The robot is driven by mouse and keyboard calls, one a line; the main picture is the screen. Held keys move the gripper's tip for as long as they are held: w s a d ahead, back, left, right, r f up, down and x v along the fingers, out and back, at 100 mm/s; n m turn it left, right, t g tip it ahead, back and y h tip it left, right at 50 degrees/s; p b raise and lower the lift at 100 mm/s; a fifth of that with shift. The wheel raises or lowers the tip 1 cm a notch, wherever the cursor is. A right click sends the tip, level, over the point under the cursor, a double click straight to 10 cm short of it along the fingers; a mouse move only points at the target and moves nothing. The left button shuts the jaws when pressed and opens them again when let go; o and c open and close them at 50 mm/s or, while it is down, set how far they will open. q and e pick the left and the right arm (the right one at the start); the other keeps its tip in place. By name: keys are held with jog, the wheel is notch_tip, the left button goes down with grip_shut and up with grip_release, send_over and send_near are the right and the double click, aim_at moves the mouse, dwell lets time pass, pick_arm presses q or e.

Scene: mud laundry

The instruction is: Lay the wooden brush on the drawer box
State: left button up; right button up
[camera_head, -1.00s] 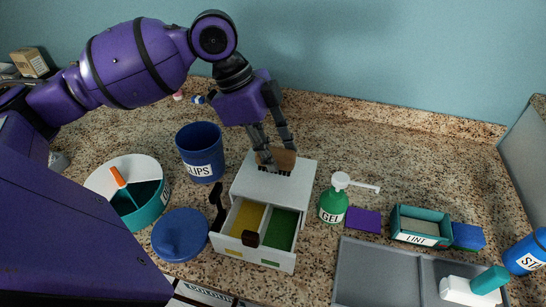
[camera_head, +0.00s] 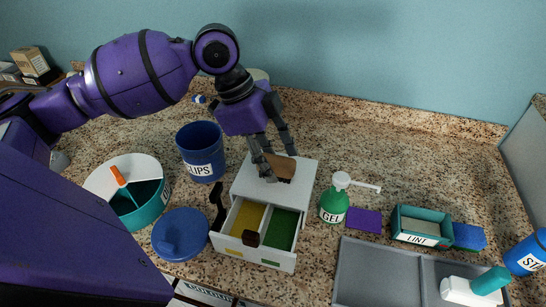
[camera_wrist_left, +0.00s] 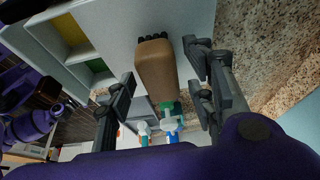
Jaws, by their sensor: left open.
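The wooden brush (camera_head: 279,167) lies on top of the white drawer box (camera_head: 248,182), near its back edge. In the left wrist view the brush (camera_wrist_left: 156,72) shows its brown wooden body, with dark bristles at its far end, against the white top (camera_wrist_left: 190,18). My left gripper (camera_head: 281,164) is open, its fingers spread on either side of the brush. In the left wrist view a gap shows between the brush and each finger. The drawer of the box is pulled open, showing yellow and green compartments.
The blue CLIPS bin (camera_head: 201,154) and blue lid (camera_head: 181,236) stand left of the box. The green GEL pump bottle (camera_head: 334,203) stands close on the right, with a purple sponge (camera_head: 363,219), LINT box (camera_head: 420,226) and grey tray (camera_head: 378,281) beyond.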

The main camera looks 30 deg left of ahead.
pick_arm(q)
jog(key=p+v, duration=0.1)
jog(key=v, duration=1.1)
pick_arm(e)
jog(key=shift+w+a+r, duration=0.15)
jog(key=shift+r, duration=0.5)
pick_arm(q)
jog(key=shift+r, duration=0.1)
jog(key=shift+w, duration=0.1)
pick_arm(e)
jog(key=shift+w+a+r, duration=0.15)
jog(key=shift+w+r, duration=0.05)
jog(key=shift+w, duration=0.45)
jog(key=shift+s, duration=0.1)
